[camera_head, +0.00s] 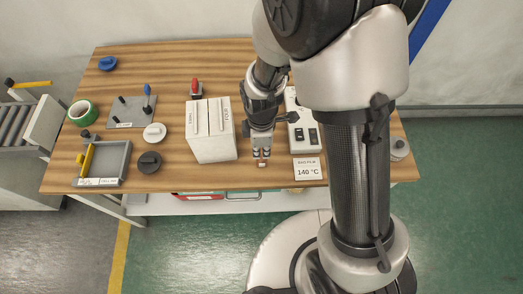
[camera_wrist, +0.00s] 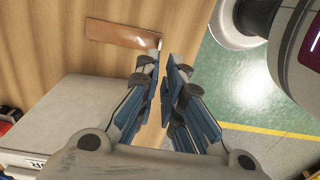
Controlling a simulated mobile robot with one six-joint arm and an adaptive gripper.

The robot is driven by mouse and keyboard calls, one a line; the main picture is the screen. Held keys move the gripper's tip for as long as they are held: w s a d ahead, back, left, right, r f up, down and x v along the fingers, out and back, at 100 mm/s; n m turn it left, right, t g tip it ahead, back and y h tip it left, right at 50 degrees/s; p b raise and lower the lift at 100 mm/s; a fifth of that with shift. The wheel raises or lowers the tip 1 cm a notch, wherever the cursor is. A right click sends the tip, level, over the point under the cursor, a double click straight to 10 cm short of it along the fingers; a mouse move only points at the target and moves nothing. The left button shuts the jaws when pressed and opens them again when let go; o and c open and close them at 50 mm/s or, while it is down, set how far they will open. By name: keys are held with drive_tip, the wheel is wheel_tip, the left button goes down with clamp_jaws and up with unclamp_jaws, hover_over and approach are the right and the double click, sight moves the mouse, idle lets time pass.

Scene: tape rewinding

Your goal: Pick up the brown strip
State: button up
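The brown strip (camera_wrist: 122,33) lies flat on the wooden table in the wrist view, with a pale bit at its right end near the table's edge. My gripper (camera_wrist: 161,66) has blue-padded fingers, parted by a narrow gap with nothing between them. The fingertips show just below the strip's right end in that view, apart from the strip. In the head view my gripper (camera_head: 261,156) points down near the table's front edge, right of the white box. It hides most of the strip there.
The white box (camera_head: 211,130) stands close on the left of my gripper. A switch panel (camera_head: 302,132) and a 140 °C sign (camera_head: 308,169) are on the right. A tray (camera_head: 103,163), green tape roll (camera_head: 81,113) and round discs are farther left. The wooden table (camera_head: 215,180) ends just in front.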

drive_tip(key=b, duration=0.1)
hover_over(264, 164)
drive_tip(key=f, duration=0.4)
drive_tip(key=shift+a+f, duration=0.1)
drive_tip(key=shift+a, duration=0.3)
drive_tip(key=f+b, duration=0.2)
drive_tip(key=f, duration=0.3)
drive_tip(key=shift+w+d+f+b, duration=0.1)
drive_tip(key=shift+d+f+b, duration=0.05)
drive_tip(key=shift+d+b, duration=0.25)
clamp_jaws()
drive_tip(key=shift+r, duration=0.25)
